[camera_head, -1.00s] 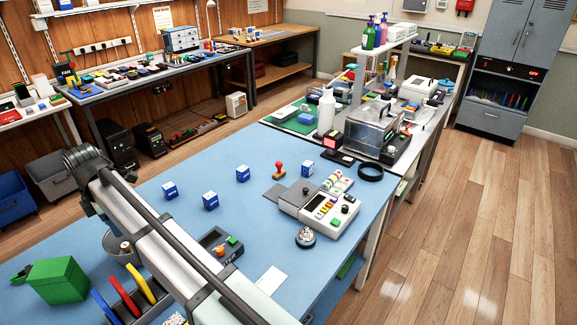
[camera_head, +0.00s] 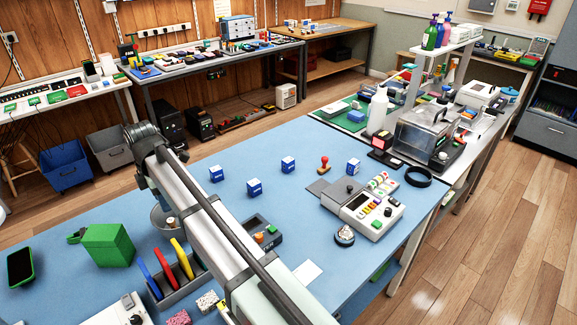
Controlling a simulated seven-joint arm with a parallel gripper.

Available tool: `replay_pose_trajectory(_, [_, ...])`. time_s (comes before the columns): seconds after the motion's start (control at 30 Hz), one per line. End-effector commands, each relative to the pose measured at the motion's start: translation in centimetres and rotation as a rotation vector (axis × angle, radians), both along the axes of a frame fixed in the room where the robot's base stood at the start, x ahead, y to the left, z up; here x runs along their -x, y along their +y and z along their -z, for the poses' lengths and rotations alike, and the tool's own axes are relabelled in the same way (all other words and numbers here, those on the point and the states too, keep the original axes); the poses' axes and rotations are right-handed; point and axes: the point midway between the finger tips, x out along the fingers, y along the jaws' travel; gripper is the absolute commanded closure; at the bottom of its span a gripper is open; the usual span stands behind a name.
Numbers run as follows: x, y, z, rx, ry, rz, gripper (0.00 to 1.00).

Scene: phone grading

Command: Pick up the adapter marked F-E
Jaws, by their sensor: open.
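Several small blue-and-white blocks stand apart on the blue bench mat (camera_head: 300,215): one at the left (camera_head: 216,174), one nearer the middle (camera_head: 254,187), one behind it (camera_head: 288,164) and one at the right beside the grey-and-white device (camera_head: 353,166). Their markings are too small to read, so I cannot tell which thing, if any, is marked F-E. My arm crosses the front of the picture and hides part of the mat. My gripper's fingers do not show.
A red-handled stamp (camera_head: 324,163), a bell (camera_head: 344,235) and a black ring (camera_head: 418,177) are at the right. A green box (camera_head: 108,245), a black phone (camera_head: 20,267) and a rack with coloured plates (camera_head: 180,262) are at the left front. The mat between the blocks is clear.

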Motion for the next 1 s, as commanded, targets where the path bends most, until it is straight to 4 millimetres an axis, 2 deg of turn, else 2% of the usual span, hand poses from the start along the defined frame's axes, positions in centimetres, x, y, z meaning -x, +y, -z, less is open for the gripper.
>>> replay_pose_trajectory(0.03, [0.0, 0.0, 0.0, 0.000, 0.000, 0.000, 0.51])
replay_pose_trajectory(0.33, [0.0, 0.0, 0.0, 0.000, 0.000, 0.000, 0.23])
replay_pose_trajectory(0.63, [-0.6, -0.6, 0.0, 0.000, 0.000, 0.011, 0.23])
replay_pose_trajectory(0.77, [-3.0, -3.1, 0.0, 0.001, -0.001, 0.055, 0.23])
replay_pose_trajectory(1.0, [-10.2, -11.2, 0.1, 0.002, 0.002, 0.194, 0.23])
